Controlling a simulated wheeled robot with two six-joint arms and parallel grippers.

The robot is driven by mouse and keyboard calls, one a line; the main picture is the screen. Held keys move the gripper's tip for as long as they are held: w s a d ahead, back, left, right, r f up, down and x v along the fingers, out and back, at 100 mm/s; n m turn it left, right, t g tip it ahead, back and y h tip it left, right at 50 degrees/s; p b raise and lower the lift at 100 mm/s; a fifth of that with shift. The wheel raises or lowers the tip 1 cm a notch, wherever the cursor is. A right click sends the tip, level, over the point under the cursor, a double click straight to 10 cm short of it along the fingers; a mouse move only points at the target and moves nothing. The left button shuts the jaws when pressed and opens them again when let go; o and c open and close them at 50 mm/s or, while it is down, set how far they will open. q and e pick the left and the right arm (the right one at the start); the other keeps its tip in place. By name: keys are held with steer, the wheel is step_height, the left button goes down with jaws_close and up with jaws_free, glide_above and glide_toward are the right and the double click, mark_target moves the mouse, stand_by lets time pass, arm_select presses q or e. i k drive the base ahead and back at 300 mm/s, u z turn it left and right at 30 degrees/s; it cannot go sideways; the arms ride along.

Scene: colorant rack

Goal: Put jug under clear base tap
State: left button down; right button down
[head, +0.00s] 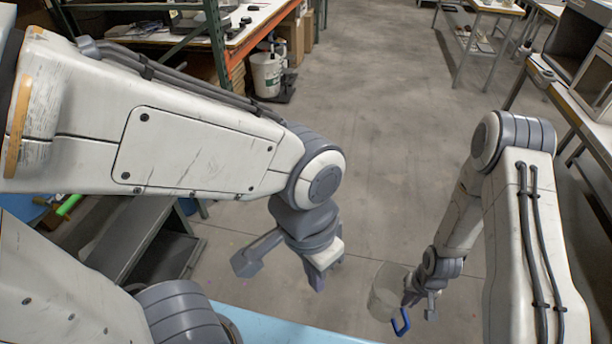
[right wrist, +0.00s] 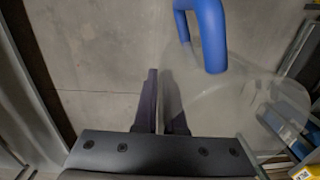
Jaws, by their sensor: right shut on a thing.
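The jug (head: 386,292) is a clear, see-through vessel with a blue handle (head: 402,322). It is held above the floor, right of centre in the head view. My right gripper (head: 420,303) is at the jug's right side and shut on it. In the right wrist view the jug (right wrist: 245,108) fills the right half, with its blue handle at the top and the narrow dark fingers (right wrist: 160,105) at its left edge. My left gripper (head: 318,276) hangs over the floor left of the jug, apart from it; its finger gap is unclear. I cannot make out the clear base tap.
A bench with an orange beam (head: 262,28) and a white bucket (head: 267,75) stand at the back left. Tables (head: 478,30) and a bench with a boxy appliance (head: 590,60) line the right. The concrete floor (head: 385,110) between is clear.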

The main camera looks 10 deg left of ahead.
mark_target(102, 259)
steer(key=i, duration=1.15)
steer(key=u, duration=3.25)
